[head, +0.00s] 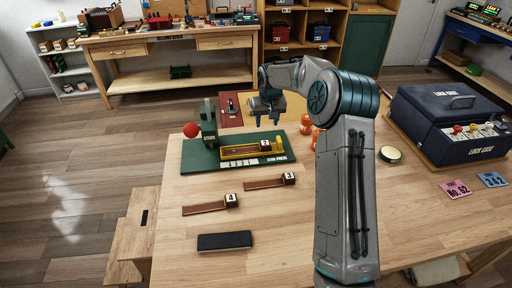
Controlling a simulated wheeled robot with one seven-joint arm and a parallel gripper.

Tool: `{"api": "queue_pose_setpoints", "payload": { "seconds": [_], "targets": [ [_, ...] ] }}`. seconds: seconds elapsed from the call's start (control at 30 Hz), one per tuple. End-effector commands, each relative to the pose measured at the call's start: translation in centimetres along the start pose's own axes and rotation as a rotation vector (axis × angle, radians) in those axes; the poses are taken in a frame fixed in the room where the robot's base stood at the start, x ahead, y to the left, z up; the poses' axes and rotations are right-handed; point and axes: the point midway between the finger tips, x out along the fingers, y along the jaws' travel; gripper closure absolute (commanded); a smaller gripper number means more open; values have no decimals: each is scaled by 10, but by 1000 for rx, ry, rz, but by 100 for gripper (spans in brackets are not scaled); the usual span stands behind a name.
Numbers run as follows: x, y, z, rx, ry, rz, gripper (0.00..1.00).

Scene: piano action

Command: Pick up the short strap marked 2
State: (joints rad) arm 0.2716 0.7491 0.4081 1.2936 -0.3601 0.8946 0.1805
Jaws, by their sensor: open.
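A short brown strap (238,151) lies in the yellow holder of the green strap press (198,165). Its end block has a small white mark that may be a 2, too small to read surely. Straps marked 3 (262,184) and 4 (205,208) lie on the table in front of the press. My gripper (267,118) points down with open, empty jaws. In the picture it is just above the strap's block, apart from it; its exact height is unclear.
The press has an upright post with a red ball (191,130). A black pad (224,241) lies in front. Orange jars (306,124) stand right of my gripper, partly behind my arm. A dark lock case (445,120) stands at the right.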

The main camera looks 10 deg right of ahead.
Motion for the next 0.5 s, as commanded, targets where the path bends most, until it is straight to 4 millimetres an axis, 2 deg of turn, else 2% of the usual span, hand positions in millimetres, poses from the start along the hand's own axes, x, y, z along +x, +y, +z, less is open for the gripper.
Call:
{"api": "queue_pose_setpoints", "payload": {
  "seconds": [0.23, 0.5],
  "targets": [
    [24, 3, -6, 12, 0, -7, 53],
    [74, 3, -5, 11, -1, -7, 53]
  ]
}}
